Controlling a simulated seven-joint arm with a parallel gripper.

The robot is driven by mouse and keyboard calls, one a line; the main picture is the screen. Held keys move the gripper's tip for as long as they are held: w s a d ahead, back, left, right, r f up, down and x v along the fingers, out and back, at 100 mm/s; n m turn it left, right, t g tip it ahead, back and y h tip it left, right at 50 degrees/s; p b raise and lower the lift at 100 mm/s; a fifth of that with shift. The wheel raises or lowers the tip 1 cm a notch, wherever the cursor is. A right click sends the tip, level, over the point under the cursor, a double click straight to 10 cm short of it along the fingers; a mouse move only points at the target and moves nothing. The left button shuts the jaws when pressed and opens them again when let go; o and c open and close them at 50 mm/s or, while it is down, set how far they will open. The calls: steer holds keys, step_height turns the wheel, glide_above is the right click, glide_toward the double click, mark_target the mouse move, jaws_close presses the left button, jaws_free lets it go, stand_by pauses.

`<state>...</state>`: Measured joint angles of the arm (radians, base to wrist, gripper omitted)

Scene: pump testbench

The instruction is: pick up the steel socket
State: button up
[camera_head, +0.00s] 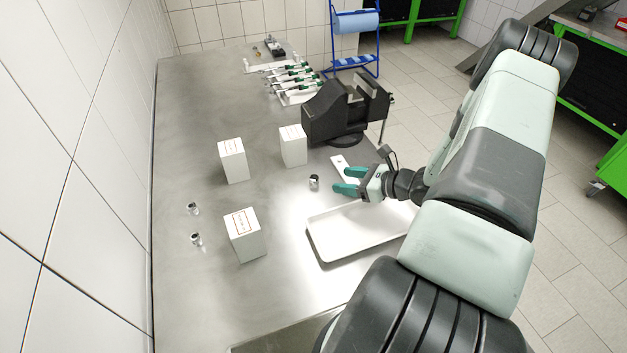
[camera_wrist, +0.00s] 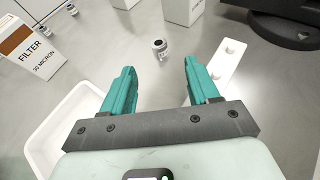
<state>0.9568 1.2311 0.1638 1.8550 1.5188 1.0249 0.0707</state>
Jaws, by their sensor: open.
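A small, short metal cylinder that looks like the steel socket (camera_head: 314,182) stands on the steel table, just left of my fingertips. It has a dark opening on top. In the wrist view the socket (camera_wrist: 159,49) stands beyond the fingertips, roughly centred between them and apart from both. My gripper (camera_head: 339,180) has green fingers and is open and empty. The wrist view shows the two fingers spread wide (camera_wrist: 159,72). Two other small metal pieces (camera_head: 194,208) (camera_head: 196,239) stand at the table's left.
A white tray (camera_head: 318,240) lies beside and partly below my gripper. A white strip (camera_head: 340,162) lies close behind the fingers. White boxes (camera_head: 232,162) (camera_head: 293,147) (camera_head: 243,240) stand to the left. A black vise-like device (camera_head: 335,118) stands behind. Bare table surrounds the socket.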

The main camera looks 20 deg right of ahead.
mark_target(311, 178)
steer(key=x, duration=1)
steer(key=shift+w+a+f, duration=0.15)
steer(key=shift+w+a, duration=0.05)
steer(key=shift+a, duration=0.1)
jaws_close()
